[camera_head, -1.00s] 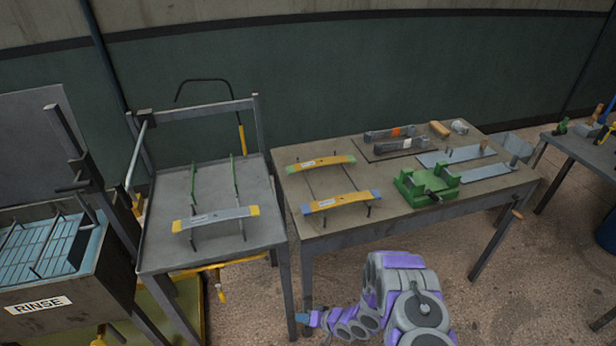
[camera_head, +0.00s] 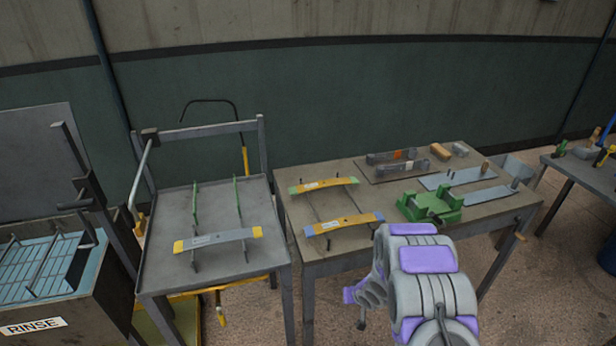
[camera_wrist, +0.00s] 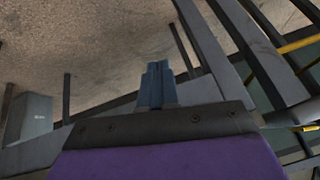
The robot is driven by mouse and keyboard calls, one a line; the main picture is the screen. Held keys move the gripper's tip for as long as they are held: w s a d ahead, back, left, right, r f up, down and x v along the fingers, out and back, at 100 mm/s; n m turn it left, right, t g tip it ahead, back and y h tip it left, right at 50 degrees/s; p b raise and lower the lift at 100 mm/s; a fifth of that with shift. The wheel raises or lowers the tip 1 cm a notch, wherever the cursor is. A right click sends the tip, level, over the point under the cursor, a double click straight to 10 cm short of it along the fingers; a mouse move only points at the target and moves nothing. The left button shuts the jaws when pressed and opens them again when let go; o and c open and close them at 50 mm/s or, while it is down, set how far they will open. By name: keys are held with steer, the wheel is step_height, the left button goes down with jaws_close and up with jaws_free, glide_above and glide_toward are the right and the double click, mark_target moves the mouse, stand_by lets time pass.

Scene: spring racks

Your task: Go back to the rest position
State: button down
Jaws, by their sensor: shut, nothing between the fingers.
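My gripper (camera_wrist: 157,84) shows in the wrist view with its blue fingers pressed together and nothing between them. Beyond the fingers are bare floor and dark metal legs or bars. In the head view my grey and purple arm is folded low in front of the right table, and the fingers cannot be made out there. A grey leaf spring with yellow ends (camera_head: 218,240) lies across a rack on the left cart. Two yellow springs, one with green ends (camera_head: 325,185) and one with blue ends (camera_head: 343,224), lie on a rack on the right table. My arm is apart from them.
The left cart (camera_head: 158,262) and the right table (camera_head: 320,258) stand side by side. A green fixture (camera_head: 430,207) sits near the table's front edge, close above my arm in the picture. A rinse tank (camera_head: 50,300) is at far left.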

steer(key=s+d+r+h, duration=0.2)
steer(key=d+r, duration=0.2)
steer(key=r, duration=0.3)
steer(key=s+d+r+h, duration=0.15)
steer(key=d+r, duration=0.25)
steer(key=r, duration=0.4)
steer(key=s+d+r+m+g+h, duration=0.1)
steer(key=s+r+m+g+h, duration=0.1)
steer(key=s+r, duration=0.7)
steer(key=s+a+r+g+y, duration=0.1)
steer(key=s+r, duration=0.3)
steer(key=s, duration=0.6)
steer(key=s+a+r+g+y, duration=0.1)
steer(key=s+a+r, duration=0.3)
steer(key=s, duration=0.7)
steer(key=s+a+r+g+y, duration=0.1)
steer(key=s+a+r+g, duration=0.2)
steer(key=s, duration=0.7)
step_height(320, 180, up, 3)
steer(key=shift+s+a+f+n, duration=0.1)
steer(key=shift+s+a+n, duration=0.15)
steer(key=shift+n, duration=0.15)
